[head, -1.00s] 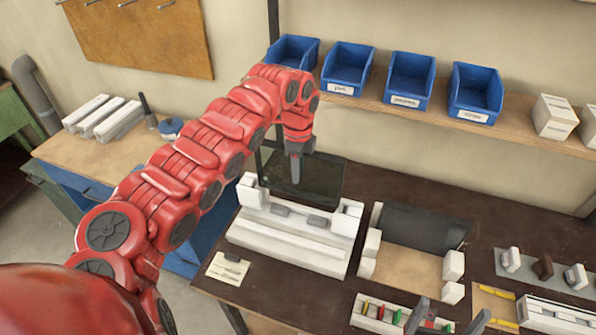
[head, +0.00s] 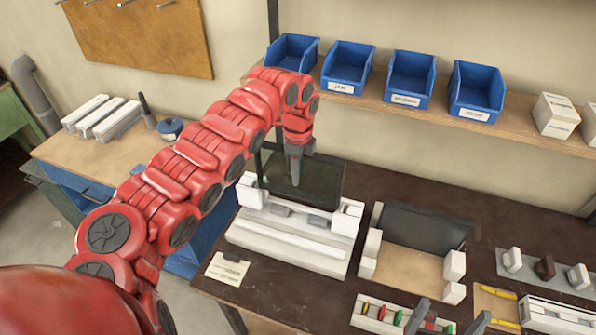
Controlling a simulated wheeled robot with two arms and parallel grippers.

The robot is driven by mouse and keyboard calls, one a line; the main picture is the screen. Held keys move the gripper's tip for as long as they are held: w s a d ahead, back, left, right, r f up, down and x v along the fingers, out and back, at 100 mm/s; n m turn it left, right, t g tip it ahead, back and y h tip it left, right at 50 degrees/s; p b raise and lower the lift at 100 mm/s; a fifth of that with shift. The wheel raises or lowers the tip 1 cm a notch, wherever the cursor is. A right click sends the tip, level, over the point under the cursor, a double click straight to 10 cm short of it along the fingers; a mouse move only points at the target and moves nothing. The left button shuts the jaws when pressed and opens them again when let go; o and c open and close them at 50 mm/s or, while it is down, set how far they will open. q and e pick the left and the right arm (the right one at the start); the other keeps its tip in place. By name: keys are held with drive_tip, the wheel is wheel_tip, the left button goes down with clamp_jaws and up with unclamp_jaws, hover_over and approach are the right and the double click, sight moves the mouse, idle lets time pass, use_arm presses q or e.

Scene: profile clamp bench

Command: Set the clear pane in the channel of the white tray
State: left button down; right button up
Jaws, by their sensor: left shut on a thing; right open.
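The clear pane (head: 325,181) looks like a dark see-through sheet in the head view, at the back of the dark bench. My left gripper (head: 295,179) reaches down from above and is shut on it. The white tray (head: 285,250) lies just in front of the pane, with a long channel and raised white blocks at its ends. The pane's lower edge is partly hidden behind the tray, so I cannot tell whether they touch. My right gripper (head: 448,320) shows only as two grey fingertips, apart and empty, at the bottom edge.
A brown-floored holder (head: 408,270) with white corner blocks and a dark back panel stands right of the tray. A rack of coloured pieces (head: 375,313) is near my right gripper. A label card (head: 227,268) lies at front left. Blue bins (head: 407,80) line the shelf behind.

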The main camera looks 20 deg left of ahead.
sight(298, 193)
use_arm(q)
drive_tip(key=shift+f+b, duration=0.85)
drive_tip(key=shift+f, duration=0.45)
drive_tip(key=shift+f+b, duration=0.45)
drive_tip(key=shift+f, duration=0.25)
drive_tip(key=shift+f+b, duration=0.45)
drive_tip(key=shift+f, duration=0.25)
drive_tip(key=shift+f+b, duration=0.6)
drive_tip(key=shift+f, duration=0.4)
drive_tip(key=shift+f+b, duration=0.35)
drive_tip(key=shift+f, duration=0.25)
drive_tip(key=shift+r, duration=0.1)
drive_tip(key=c, duration=0.6)
unclamp_jaws()
drive_tip(key=shift+o, duration=0.2)
